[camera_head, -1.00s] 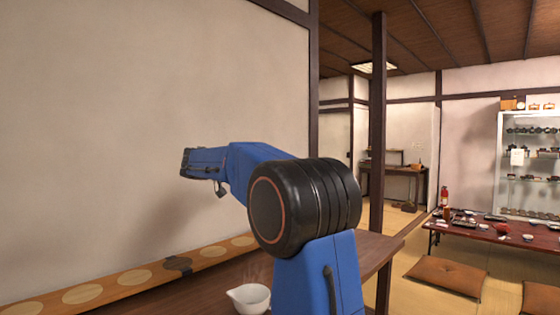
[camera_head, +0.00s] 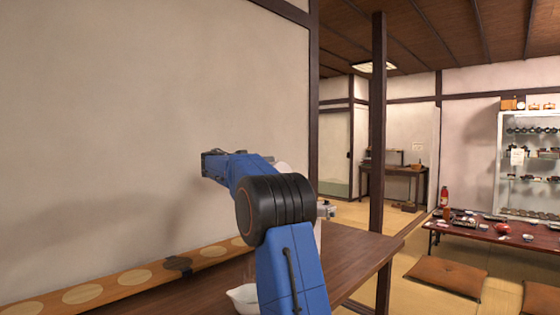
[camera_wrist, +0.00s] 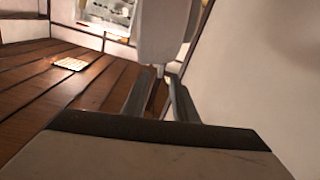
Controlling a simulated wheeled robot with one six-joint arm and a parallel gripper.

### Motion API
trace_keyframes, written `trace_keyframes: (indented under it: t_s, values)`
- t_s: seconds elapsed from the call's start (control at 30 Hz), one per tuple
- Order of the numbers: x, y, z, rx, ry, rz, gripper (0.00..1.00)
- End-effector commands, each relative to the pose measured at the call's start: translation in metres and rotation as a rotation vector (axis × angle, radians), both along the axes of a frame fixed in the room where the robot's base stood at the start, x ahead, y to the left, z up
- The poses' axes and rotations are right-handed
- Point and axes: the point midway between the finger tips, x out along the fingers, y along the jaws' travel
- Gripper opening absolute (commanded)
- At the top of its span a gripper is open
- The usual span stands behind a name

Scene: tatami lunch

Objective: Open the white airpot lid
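The white airpot is mostly hidden behind my arm in the head view. Only a pale strip (camera_head: 317,238) and a bit of its top show, with a small grey part at its right. In the wrist view, which looks upside down, a white body that seems to be the airpot (camera_wrist: 165,30) hangs in from the top edge. My gripper (camera_wrist: 160,80) has its two fingers apart, and the narrow end of the white body is in line with the gap. I cannot tell whether they touch. My gripper is hidden in the head view, and the lid cannot be made out.
A white spouted bowl (camera_head: 243,297) stands on the brown table (camera_head: 350,262) at the left of my arm. A wooden strip with round pads (camera_head: 135,277) runs along the wall. A dark post (camera_head: 377,130) rises behind the table. The table's right side is clear.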

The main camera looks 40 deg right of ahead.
Motion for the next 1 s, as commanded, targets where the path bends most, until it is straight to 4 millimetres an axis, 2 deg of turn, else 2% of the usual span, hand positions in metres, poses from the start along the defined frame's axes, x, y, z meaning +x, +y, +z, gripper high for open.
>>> trace_keyframes:
  t_s: [0.3, 0.5, 0.7, 1.0]
  values:
    - [0.006, -0.057, 0.000, 0.000, 0.001, -0.002, 0.26]
    - [0.010, -0.083, 0.000, 0.000, 0.000, -0.001, 0.26]
    - [0.012, -0.096, 0.000, 0.001, 0.001, 0.000, 0.26]
    - [0.012, -0.098, 0.000, 0.001, 0.001, 0.000, 0.26]
